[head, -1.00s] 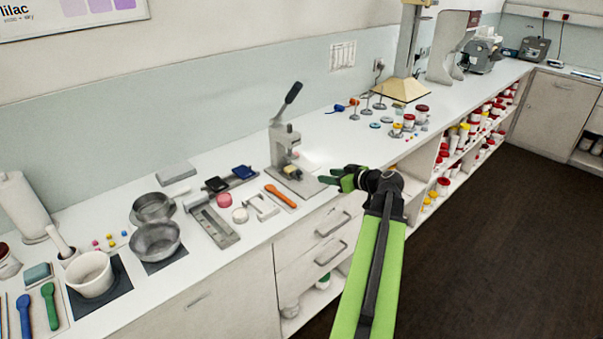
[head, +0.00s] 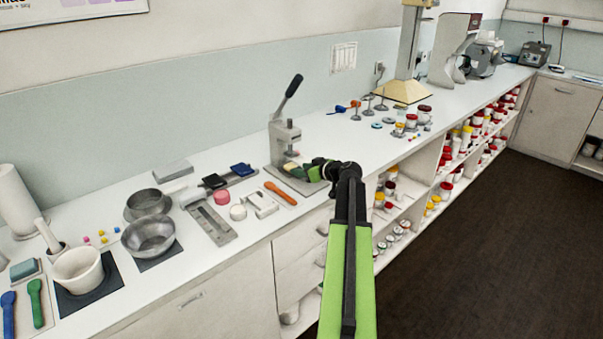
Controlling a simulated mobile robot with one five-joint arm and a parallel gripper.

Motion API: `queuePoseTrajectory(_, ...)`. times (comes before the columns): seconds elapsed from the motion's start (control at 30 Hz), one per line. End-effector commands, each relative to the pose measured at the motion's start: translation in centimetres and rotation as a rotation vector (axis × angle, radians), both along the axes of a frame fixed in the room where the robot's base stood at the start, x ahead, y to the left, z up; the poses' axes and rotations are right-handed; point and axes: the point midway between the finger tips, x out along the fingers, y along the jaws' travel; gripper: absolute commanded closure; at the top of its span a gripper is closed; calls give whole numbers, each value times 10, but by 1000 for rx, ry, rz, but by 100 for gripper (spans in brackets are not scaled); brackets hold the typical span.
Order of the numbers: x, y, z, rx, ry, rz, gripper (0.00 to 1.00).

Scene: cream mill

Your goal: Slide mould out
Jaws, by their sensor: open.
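A grey hand press (head: 284,137) with a dark raised lever stands on the counter on a flat base plate (head: 294,182). A small pale piece (head: 291,167) shows low in the press; it may be the mould, but it is too small to be sure. My gripper (head: 308,169), green and black, reaches in from the right over the base plate, close to the pale piece. Its jaws are open. I cannot tell whether they touch the piece, and my gripper and wrist hide part of the base plate.
Left of the press lie an orange-handled tool (head: 280,194), a white clamp-like piece (head: 262,204), a pink pot (head: 221,197) and a grey slotted rail (head: 210,220). Small weights and jars (head: 411,120) stand to the right. Open shelves (head: 400,213) are below the counter.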

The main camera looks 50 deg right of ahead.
Motion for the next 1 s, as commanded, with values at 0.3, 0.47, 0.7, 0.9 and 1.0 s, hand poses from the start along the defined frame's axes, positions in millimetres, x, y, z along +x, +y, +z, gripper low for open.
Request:
queuePoseTrajectory(0.3, -1, 0, 0, 0, 0, 0, 85)
queuePoseTrajectory(0.47, -1, 0, 0, 0, 0, 0, 100)
queuePoseTrajectory(0.7, -1, -1, 0, 1, 0, 0, 100)
queuePoseTrajectory(0.9, -1, -1, 0, 1, 0, -1, 100)
queuePoseTrajectory(1.0, -1, -1, 0, 1, 0, -1, 100)
